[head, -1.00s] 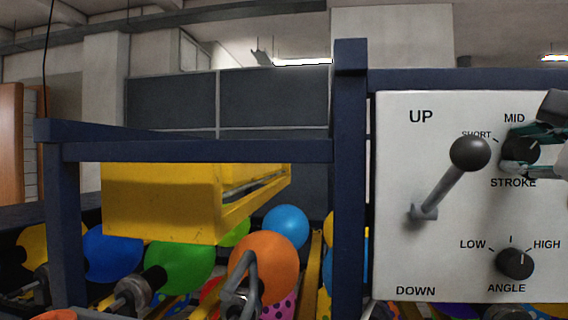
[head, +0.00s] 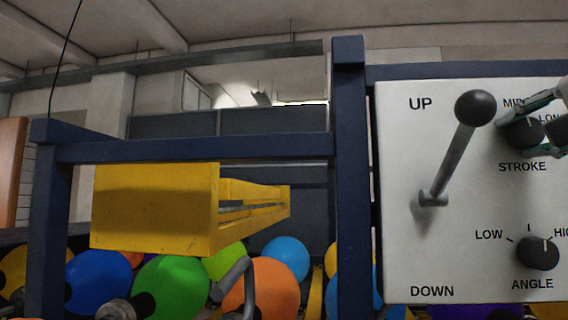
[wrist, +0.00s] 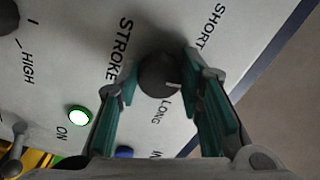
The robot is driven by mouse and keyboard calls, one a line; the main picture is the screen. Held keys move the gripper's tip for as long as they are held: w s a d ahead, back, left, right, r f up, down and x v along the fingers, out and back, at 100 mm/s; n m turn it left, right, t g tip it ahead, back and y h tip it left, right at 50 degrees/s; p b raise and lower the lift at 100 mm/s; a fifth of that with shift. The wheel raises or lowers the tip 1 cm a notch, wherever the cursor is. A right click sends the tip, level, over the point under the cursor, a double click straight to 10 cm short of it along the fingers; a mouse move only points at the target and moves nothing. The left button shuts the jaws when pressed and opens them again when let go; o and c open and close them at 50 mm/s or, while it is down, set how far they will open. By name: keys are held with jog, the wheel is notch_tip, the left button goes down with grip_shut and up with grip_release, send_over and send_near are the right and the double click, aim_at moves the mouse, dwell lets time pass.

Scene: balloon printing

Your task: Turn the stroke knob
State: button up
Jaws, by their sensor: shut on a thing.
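The stroke knob (head: 522,133) is a round black knob in the upper right of the white control panel (head: 400,250) in the head view. In the wrist view the stroke knob (wrist: 156,76) sits between my teal fingers, and its white mark points to the right, with LONG just below it. My gripper (wrist: 161,72) is shut on the knob, one finger on each side. In the head view my gripper (head: 541,126) enters from the right edge and partly covers the scale words. MID is hidden in the wrist view.
A lever with a black ball (head: 475,108) sticks out left of the stroke knob. The angle knob (head: 538,253) is below it. A lit green-rimmed button (wrist: 79,115) shows near my left finger. A yellow box (head: 155,207) and balloons (head: 177,285) fill the left.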

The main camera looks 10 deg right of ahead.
jog(key=n+b, duration=0.2)
jog(key=n, duration=0.1)
jog(key=n+b, duration=0.1)
jog(key=shift+f+n, duration=0.25)
jog(key=shift+n, duration=0.05)
jog(key=n+b, duration=0.3)
jog(key=n, duration=0.1)
jog(key=shift+n, duration=0.4)
jog(key=o, duration=1.2)
jog(key=shift+c, duration=0.2)
jog(key=shift+r, duration=0.1)
jog(key=v, duration=1.2)
